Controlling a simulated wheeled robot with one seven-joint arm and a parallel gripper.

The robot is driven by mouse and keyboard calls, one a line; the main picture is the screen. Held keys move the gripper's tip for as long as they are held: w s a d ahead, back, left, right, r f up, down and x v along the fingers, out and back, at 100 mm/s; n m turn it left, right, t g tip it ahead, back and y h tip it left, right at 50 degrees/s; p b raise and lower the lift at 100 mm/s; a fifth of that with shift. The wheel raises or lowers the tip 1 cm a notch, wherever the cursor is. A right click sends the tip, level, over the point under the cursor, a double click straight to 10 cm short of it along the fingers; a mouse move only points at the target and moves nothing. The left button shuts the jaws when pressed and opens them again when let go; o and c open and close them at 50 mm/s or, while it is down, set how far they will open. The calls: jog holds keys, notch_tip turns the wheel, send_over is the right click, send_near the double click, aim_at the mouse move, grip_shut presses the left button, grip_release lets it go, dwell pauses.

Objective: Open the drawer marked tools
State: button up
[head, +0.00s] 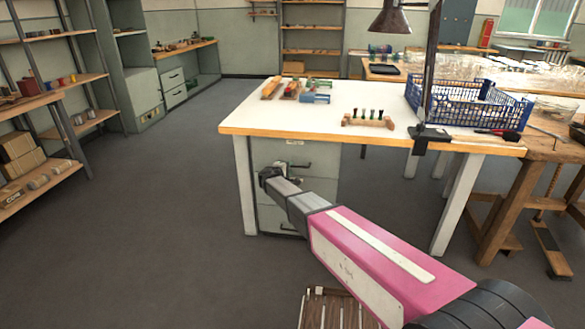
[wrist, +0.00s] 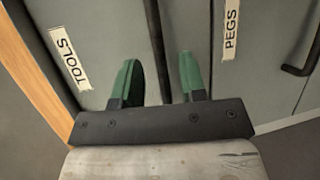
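The tools drawer (wrist: 100,30) is the grey front beside the wooden bench edge, with a white TOOLS label (wrist: 69,58). In the head view it is the top drawer (head: 318,155) under the bench and looks closed. Its dark bar handle (wrist: 154,40) runs between the two green fingers of my gripper (wrist: 160,78). The fingers are apart, with a gap on each side of the bar, so I see no grip. In the head view my gripper (head: 277,174) is at the drawer front, its fingers hard to make out.
The pegs drawer (wrist: 260,50), with its own dark handle (wrist: 300,62), adjoins the tools drawer. The white bench top (head: 340,110) holds brush blocks and a blue crate (head: 470,105). A slatted wooden item (head: 330,308) lies near my arm. Floor to the left is clear.

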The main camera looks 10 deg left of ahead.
aim_at(293, 166)
jog(key=shift+x, duration=1.75)
grip_shut()
jog(key=shift+s, duration=0.1)
jog(key=shift+s, duration=0.1)
